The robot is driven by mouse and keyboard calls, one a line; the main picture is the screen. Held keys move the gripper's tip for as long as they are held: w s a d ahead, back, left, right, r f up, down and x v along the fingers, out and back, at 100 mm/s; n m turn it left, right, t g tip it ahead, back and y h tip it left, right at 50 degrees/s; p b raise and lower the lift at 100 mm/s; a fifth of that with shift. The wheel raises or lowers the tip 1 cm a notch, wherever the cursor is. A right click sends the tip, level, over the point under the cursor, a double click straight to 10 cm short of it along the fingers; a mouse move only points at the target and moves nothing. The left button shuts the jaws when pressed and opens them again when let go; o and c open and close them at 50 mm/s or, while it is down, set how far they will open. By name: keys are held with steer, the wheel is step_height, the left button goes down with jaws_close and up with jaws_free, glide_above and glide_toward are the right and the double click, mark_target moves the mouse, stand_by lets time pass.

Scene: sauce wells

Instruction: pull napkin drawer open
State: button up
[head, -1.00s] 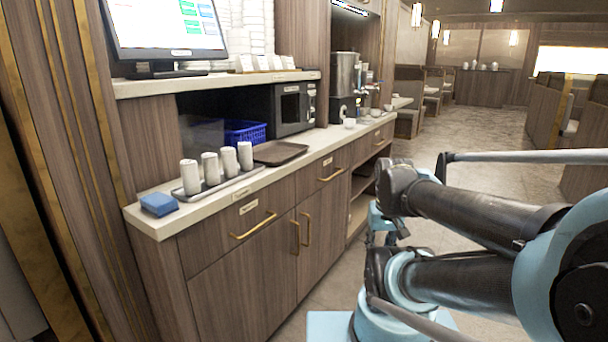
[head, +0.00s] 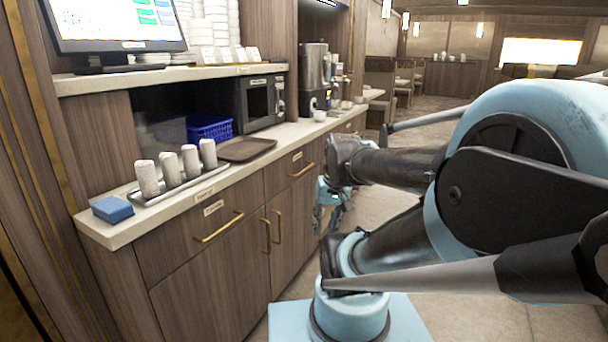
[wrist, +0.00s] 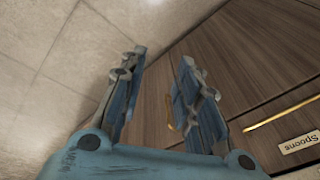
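Two wooden drawers sit under the counter. The left drawer (head: 160,243) has a brass bar handle (head: 218,228) and a small label; the right drawer (head: 283,174) has a similar handle (head: 302,170). Both look shut, and their labels are too small to read in the head view, so I cannot tell which is the napkin drawer. In the wrist view a label (wrist: 301,143) reads "Spoons", upside down, beside a brass handle (wrist: 283,113). My gripper (wrist: 164,57) is open and empty, apart from the handles. In the head view it (head: 326,200) is partly hidden by my arm.
Cabinet doors with vertical brass handles (head: 272,229) lie below the drawers. The counter (head: 110,232) holds a blue block (head: 113,209), a tray of white rolls (head: 170,176), a brown tray (head: 246,149) and a blue basket (head: 211,130). Tiled floor (wrist: 45,70) is clear beside the cabinet.

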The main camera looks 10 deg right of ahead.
steer(key=w+r+m+t+y, duration=0.1)
steer(key=w+r+m+y, duration=0.15)
steer(key=w, duration=0.95)
steer(key=w+r+m+t+y, duration=0.1)
steer(key=w+r+y, duration=0.25)
steer(key=w, duration=0.95)
steer(key=m+t+y, duration=0.3)
steer(key=t+y, duration=0.2)
glide_toward(304, 171)
steer(key=x, duration=1)
steer(key=shift+w+f, duration=0.15)
steer(key=shift+w, duration=0.3)
steer(key=shift+c, duration=0.2)
